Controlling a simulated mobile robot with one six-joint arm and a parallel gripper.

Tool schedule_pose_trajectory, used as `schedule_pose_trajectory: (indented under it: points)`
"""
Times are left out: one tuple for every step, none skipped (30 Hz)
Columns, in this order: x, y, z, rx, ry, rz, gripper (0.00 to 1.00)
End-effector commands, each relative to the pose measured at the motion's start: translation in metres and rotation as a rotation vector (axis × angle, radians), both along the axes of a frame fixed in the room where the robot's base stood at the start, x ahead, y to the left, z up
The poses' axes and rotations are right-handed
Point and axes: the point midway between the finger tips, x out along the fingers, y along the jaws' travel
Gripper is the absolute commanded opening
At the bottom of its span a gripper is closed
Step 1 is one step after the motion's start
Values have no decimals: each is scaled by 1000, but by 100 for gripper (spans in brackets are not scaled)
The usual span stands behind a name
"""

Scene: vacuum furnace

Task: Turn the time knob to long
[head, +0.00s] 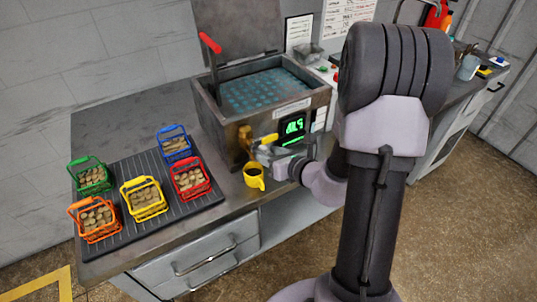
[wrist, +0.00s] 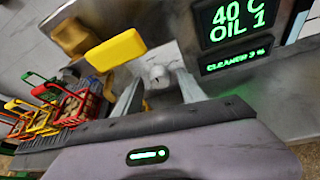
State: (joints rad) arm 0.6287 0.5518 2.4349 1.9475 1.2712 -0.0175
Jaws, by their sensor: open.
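The furnace (head: 262,90) has a front panel with a lit green display (head: 292,126), which the wrist view shows reading "40 C" and "OIL 1" (wrist: 240,18). A small pale knob (wrist: 159,75) is on the panel below and left of the display; I read no label, so I cannot tell whether it is the time knob. My gripper (wrist: 163,86) is open, with one finger to each side of the knob. I cannot tell whether they touch it. In the head view my gripper (head: 272,154) is at the panel's lower front and hides the knob.
A yellow handle (wrist: 116,50) sticks out close to the left finger. A yellow cup (head: 254,178) is just below my gripper. Several coloured baskets of round pieces stand on a dark ribbed mat (head: 150,222) at the left. The counter behind the mat (head: 120,112) is clear.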

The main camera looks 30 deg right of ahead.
Motion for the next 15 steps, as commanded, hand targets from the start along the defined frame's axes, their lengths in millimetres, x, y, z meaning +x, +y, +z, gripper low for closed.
schedule_pose_trajectory:
  points:
    - [0,0,0,0,0,0,48]
    - [0,0,0,0,0,0,48]
    - [0,0,0,0,0,0,40]
    - [0,0,0,0,0,0,34]
    - [0,0,0,0,0,0,28]
    - [0,0,0,0,0,0,20]
    - [0,0,0,0,0,0,14]
    - [0,0,0,0,0,0,8]
    - [0,0,0,0,0,0,0]
    - [0,0,0,0,0,0,0]
    - [0,0,0,0,0,0,0]
    - [0,0,0,0,1,0,0]
    - [0,0,0,0,1,0,0]
    - [0,0,0,1,1,1,0]
    - [0,0,0,3,1,1,0]
